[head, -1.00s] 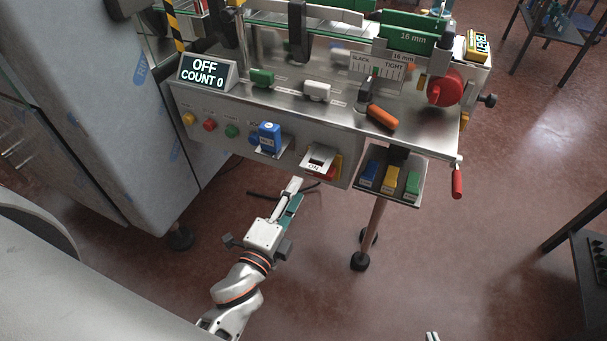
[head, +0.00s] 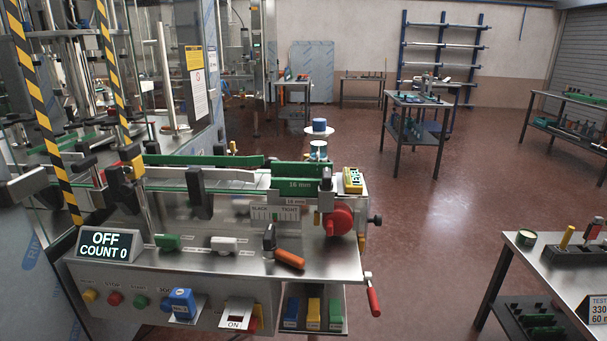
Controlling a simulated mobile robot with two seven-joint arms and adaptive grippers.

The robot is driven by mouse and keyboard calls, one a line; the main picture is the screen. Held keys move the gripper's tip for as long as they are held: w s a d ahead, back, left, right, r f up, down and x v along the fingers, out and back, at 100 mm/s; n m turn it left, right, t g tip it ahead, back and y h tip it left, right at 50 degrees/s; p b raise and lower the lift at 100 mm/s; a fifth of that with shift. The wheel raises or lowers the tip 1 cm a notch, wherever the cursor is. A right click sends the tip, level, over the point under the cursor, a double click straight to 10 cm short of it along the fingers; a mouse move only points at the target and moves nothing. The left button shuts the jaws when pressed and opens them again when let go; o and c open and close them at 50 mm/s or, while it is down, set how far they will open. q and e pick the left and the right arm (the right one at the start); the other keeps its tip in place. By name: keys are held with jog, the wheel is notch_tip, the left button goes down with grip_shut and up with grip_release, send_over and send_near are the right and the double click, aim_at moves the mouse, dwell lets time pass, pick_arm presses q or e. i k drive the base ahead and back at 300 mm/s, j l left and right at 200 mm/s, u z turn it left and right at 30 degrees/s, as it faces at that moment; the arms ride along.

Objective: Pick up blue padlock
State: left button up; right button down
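The blue padlock (head: 182,304) appears to be the blue, block-like thing with a pale label on a small metal bracket (head: 187,319) at the machine's front panel, low in the head view. It stands upright, right of the round push buttons and left of the ON switch (head: 238,318). Its shackle cannot be made out. Neither of my grippers is in view now, so their distance from the padlock cannot be seen.
A tray (head: 313,330) with blue, yellow and green blocks hangs right of the panel. A red-handled lever (head: 373,298) sticks out at the machine's right corner. A steel table (head: 560,285) stands at the right. Red floor (head: 430,230) between is open.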

aim_at(182, 302)
jog(key=k+j+u, duration=0.15)
jog(key=k+u, duration=0.3)
jog(key=k+j+u, duration=0.5)
jog(key=k+l, duration=0.1)
